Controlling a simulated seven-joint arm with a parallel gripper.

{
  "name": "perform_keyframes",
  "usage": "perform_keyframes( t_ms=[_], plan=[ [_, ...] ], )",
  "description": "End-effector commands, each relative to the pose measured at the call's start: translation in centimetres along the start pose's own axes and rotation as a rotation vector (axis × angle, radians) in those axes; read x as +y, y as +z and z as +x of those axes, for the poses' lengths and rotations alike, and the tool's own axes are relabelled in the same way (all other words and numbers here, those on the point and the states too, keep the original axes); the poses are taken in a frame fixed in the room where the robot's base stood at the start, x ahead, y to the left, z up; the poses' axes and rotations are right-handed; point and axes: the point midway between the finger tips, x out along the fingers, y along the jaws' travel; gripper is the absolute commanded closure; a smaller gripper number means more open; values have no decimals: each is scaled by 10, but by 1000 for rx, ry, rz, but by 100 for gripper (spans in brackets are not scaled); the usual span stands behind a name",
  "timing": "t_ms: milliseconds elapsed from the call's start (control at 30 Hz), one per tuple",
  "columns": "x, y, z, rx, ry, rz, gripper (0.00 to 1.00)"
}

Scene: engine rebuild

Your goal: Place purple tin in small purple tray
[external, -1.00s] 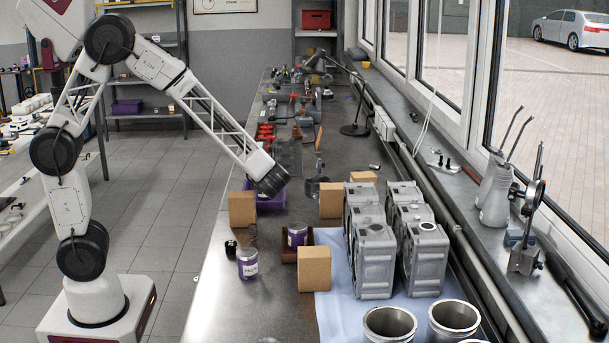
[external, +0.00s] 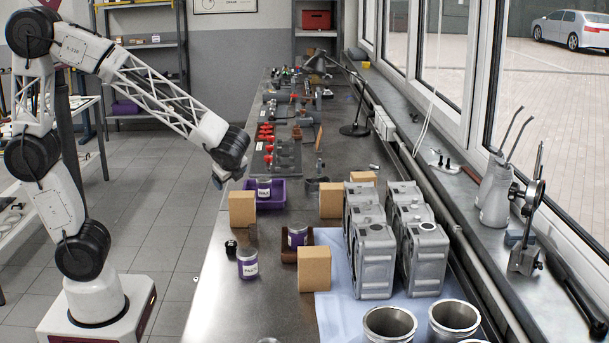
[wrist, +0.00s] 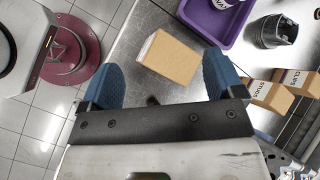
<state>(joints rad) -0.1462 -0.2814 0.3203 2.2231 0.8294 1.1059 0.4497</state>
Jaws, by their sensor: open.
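The small purple tray (external: 278,204) stands on the bench and also shows at the top of the wrist view (wrist: 215,32). A purple tin (external: 264,188) with a pale label stands inside it; part of it shows at the top edge of the wrist view (wrist: 222,4). A second purple tin (external: 248,264) stands on the bench nearer the camera. My gripper (external: 218,180) is to the left of the tray, above the bench's left edge. In the wrist view its blue fingers (wrist: 158,62) are wide apart and empty.
A cardboard box (external: 242,209) stands just in front of the tray and shows beyond my fingers in the wrist view (wrist: 167,58). More boxes (external: 314,269) and grey engine blocks (external: 372,255) stand to the right.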

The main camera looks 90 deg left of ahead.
Motion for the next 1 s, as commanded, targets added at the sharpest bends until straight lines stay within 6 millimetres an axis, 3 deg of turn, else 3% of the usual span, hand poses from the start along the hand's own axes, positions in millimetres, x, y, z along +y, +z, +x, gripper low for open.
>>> perform_keyframes(
  t_ms=[200,600,800,1000],
  plan=[
    [57,13,-42,182,99,-232,13],
    [158,29,-108,495,357,-620,13],
    [192,35,-129,597,477,-747,13],
    [204,37,-137,636,528,-796,13]
  ],
)
